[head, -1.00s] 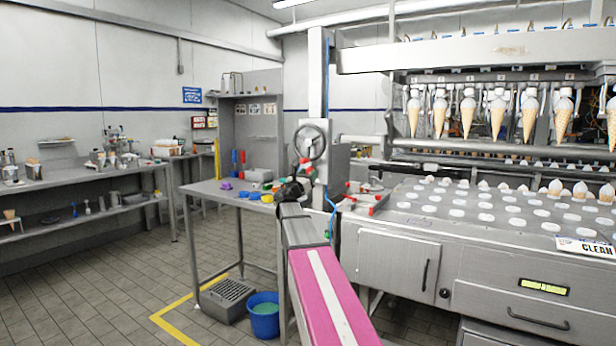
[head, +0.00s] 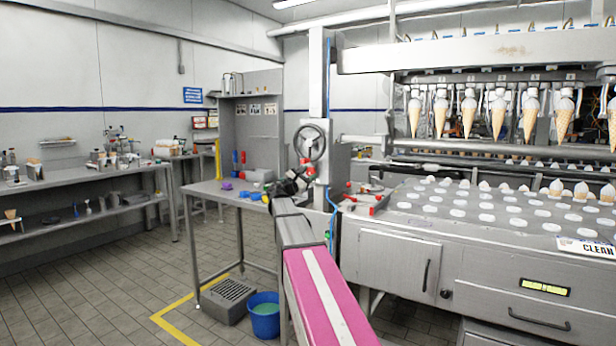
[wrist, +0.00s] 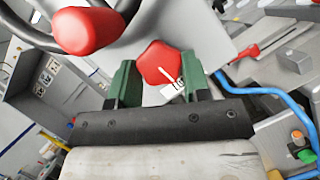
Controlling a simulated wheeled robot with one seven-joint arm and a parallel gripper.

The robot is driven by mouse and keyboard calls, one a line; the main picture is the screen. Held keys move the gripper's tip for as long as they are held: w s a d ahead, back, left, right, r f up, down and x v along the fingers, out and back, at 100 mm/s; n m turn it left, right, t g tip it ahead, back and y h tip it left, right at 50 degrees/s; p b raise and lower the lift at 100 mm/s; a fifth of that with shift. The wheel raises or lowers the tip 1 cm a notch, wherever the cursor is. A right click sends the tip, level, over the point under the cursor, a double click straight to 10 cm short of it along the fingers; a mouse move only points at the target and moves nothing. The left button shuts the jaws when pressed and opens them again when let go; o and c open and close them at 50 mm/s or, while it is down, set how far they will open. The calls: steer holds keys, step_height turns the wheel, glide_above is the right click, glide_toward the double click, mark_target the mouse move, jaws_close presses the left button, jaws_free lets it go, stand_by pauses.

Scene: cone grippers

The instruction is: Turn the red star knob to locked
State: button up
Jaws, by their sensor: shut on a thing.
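The red star knob (wrist: 158,62) sits on a grey panel (wrist: 215,35) in the wrist view. A white line on its face slants down to the right, towards a small white label (wrist: 172,90) that is partly hidden. My gripper (wrist: 160,80) has its two green fingers on either side of the knob, shut on its lower part. In the head view my gripper (head: 302,180) is at the panel under the handwheel, too small there to show its grip.
The black handwheel (head: 309,143) with a red handle (wrist: 88,30) is close above left of my gripper. A blue hose (wrist: 265,92) runs at the right. A steel table (head: 215,190) with small coloured things stands left. A blue bucket (head: 264,318) is on the floor.

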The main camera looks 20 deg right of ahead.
steer(key=shift+m+g, duration=0.4)
steer(key=shift+m, duration=0.3)
steer(key=o, duration=0.9)
steer(key=shift+a, duration=0.1)
steer(key=v, duration=1)
steer(key=shift+s+a+f, duration=0.1)
steer(key=shift+a+f, duration=0.05)
steer(key=shift+a, duration=0.15)
steer(key=shift+f, duration=0.1)
